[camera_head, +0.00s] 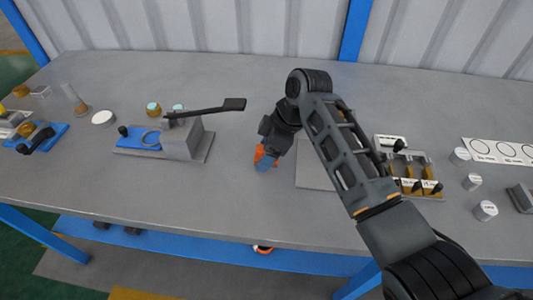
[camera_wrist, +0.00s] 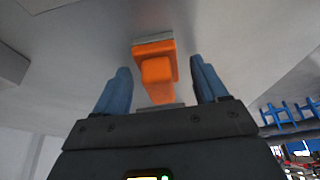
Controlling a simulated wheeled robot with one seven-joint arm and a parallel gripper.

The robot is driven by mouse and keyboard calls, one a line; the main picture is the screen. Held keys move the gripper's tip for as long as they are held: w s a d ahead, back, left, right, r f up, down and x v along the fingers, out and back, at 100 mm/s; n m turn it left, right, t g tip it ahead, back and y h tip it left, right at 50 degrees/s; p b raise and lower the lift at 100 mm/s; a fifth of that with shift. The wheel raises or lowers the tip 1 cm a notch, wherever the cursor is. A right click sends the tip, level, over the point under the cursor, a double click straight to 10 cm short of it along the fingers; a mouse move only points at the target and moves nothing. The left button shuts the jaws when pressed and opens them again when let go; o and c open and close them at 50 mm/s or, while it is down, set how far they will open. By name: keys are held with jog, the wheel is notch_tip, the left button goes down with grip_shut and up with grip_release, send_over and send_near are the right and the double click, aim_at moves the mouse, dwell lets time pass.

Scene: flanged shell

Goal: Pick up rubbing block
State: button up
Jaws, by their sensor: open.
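The rubbing block looks to be the orange piece with a grey plate at one end; in the wrist view this block (camera_wrist: 155,72) lies between and just beyond my fingers. In the head view only a small orange part of the block (camera_head: 259,154) shows beside my gripper, the rest hidden behind it. My gripper (camera_head: 266,164) is low over the middle of the grey table, fingers pointing down. In the wrist view my gripper (camera_wrist: 160,88) has its two blue fingers apart, one on each side of the block. I cannot tell whether either finger touches it.
A grey block on a base with a black lever and blue plate (camera_head: 140,139) stands left of my gripper. A flat grey plate (camera_head: 316,177) lies close on the right, partly behind my arm. A rack with black-knobbed pieces (camera_head: 412,180) and several white-topped cylinders are farther right. The front table strip is clear.

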aim_at(262, 147)
jog(key=shift+c, duration=0.3)
jog(key=c, duration=1.1)
jog(key=shift+r, duration=0.1)
jog(key=shift+c, duration=0.2)
jog(key=shift+r, duration=0.5)
notch_tip(262, 147, up, 3)
jog(key=shift+w+f+b, duration=0.1)
jog(key=shift+b, duration=0.35)
jog(key=s+d+r, duration=0.4)
jog(key=d+r, duration=0.3)
jog(key=d, duration=0.4)
jog(key=shift+s, duration=0.2)
